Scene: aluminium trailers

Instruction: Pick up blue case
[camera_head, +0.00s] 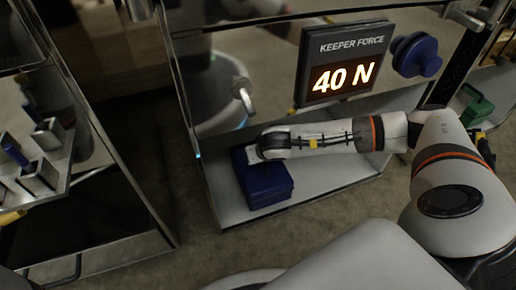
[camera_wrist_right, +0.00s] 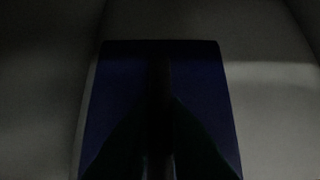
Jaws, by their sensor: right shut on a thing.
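The blue case (camera_head: 268,188) sits on the light lower shelf of the right-hand trailer in the head view. My right arm reaches in from the right, and its gripper (camera_head: 253,154) is at the case's upper far side. In the dark right wrist view the blue case (camera_wrist_right: 205,85) fills the middle, with my right gripper's dark fingers (camera_wrist_right: 160,145) closed together over its middle. The right gripper is shut on the case; the exact grip point is too dark to see. My left gripper is not in view.
A sign (camera_head: 345,65) reads "KEEPER FORCE 40 N", with a blue round knob (camera_head: 416,55) beside it. A green case (camera_head: 476,104) stands at the far right. A metal trailer with square tubes (camera_head: 40,175) is on the left. Bare floor (camera_head: 150,150) lies between the trailers.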

